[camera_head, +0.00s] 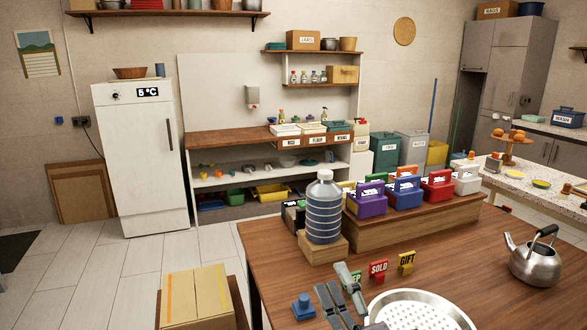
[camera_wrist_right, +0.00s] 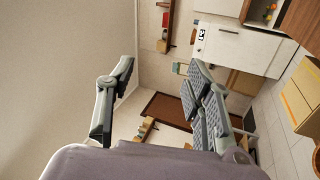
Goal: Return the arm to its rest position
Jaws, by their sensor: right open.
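My right gripper (camera_head: 340,284) shows at the bottom of the head view, above the front part of the wooden table (camera_head: 285,262). It is just left of a round perforated metal pan (camera_head: 452,318), which is cut off by the bottom edge. In the right wrist view my right gripper (camera_wrist_right: 162,74) has its fingers spread wide apart with nothing between them. That view is turned sideways and looks out at the room and the white fridge (camera_wrist_right: 228,42). The rest of the right arm is hidden below the head view. My left gripper is not in view.
Near the gripper are a blue block (camera_head: 303,307), a red SOLD tag (camera_head: 378,271) and a yellow GIFT tag (camera_head: 406,263). A large water bottle (camera_head: 324,210) stands behind on a wooden block. A kettle (camera_head: 535,262) stands at right. A cardboard box (camera_head: 196,295) is at lower left.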

